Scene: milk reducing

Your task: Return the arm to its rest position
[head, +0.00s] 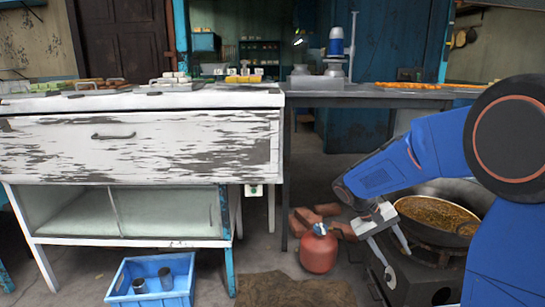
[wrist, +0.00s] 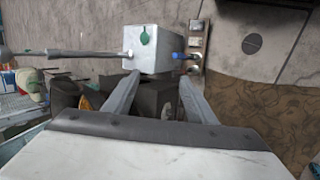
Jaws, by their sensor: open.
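My blue arm reaches in from the right in the head view and bends down to my gripper (head: 398,264). The gripper is low, pointing downward, just left of a wide pan (head: 478,193) with brown contents. Its two pale fingers are spread with nothing visible held between them. In the wrist view my gripper (wrist: 158,80) also shows open, its fingers apart. Whether the fingers touch anything is not clear.
The pan sits on a dark stove (head: 418,282). A red gas cylinder (head: 318,251) and bricks (head: 305,218) are on the floor to the left. A worn white counter (head: 185,148) and a dark table (head: 360,94) stand behind. A blue crate (head: 152,284) holds two cups.

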